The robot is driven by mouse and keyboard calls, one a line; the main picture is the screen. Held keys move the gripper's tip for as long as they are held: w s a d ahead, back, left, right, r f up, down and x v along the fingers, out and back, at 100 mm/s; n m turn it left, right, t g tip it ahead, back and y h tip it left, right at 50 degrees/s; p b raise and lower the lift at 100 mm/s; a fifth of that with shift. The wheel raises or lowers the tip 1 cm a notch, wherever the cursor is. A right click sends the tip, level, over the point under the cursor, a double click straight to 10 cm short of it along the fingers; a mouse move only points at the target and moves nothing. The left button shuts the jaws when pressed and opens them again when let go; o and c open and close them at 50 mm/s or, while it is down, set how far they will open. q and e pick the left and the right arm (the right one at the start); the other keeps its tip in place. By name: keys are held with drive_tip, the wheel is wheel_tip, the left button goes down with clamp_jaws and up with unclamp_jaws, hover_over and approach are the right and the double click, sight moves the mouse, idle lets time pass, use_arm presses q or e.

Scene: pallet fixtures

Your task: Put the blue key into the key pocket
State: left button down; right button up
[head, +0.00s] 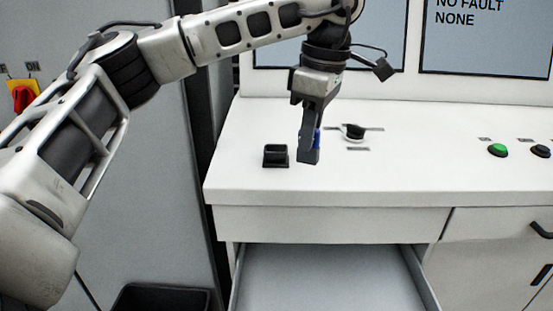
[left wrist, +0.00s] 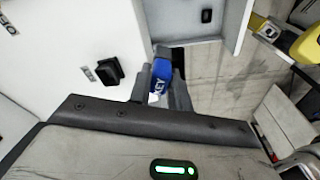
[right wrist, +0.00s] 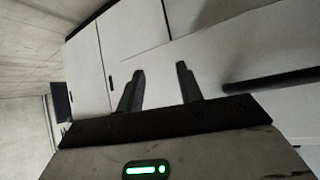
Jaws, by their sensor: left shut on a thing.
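My left gripper (head: 309,158) is shut on the blue key (head: 316,138) and holds it over the white counter. The key, marked "KEY", also shows between the fingers in the left wrist view (left wrist: 161,72). The small black open-topped holder (head: 276,156), which looks like the key pocket, stands on the counter just left of the gripper, apart from it. A black rotary switch (head: 354,131) on a white ring sits to the right of the gripper. My right gripper (right wrist: 159,88) is open and empty in the right wrist view, and it is out of the head view.
A green button (head: 497,150) and a dark button (head: 541,151) sit on the counter at right. Display panels stand behind. A grey cabinet with a red switch (head: 24,96) stands at left. Counter between is clear.

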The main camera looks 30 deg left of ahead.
use_arm(q)
drive_tip(key=r+n, duration=0.2)
drive_tip(key=r, duration=0.1)
drive_tip(key=r+n, duration=0.1)
drive_tip(key=r, duration=0.1)
drive_tip(key=shift+a+r+n, duration=0.1)
drive_tip(key=shift+a+n, duration=0.2)
drive_tip(key=shift+a+r+n+g, duration=0.2)
drive_tip(key=shift+r+n+g, duration=0.1)
drive_tip(key=shift+n, duration=0.1)
drive_tip(key=w+a+f, duration=0.2)
drive_tip(key=a+f, duration=0.1)
drive_tip(key=w+a+f, duration=0.3)
drive_tip(key=a, duration=0.1)
drive_tip(key=w+a+f, duration=0.2)
drive_tip(key=a+f, duration=0.1)
drive_tip(key=shift+w+a, duration=0.35)
drive_tip(key=shift+w, duration=0.05)
drive_tip(key=shift+w+a+f, duration=0.1)
drive_tip(key=shift+a+f, duration=0.05)
drive_tip(key=shift+f, duration=0.8)
drive_tip(key=shift+w+a+f, duration=0.1)
drive_tip(key=shift+f, duration=0.8)
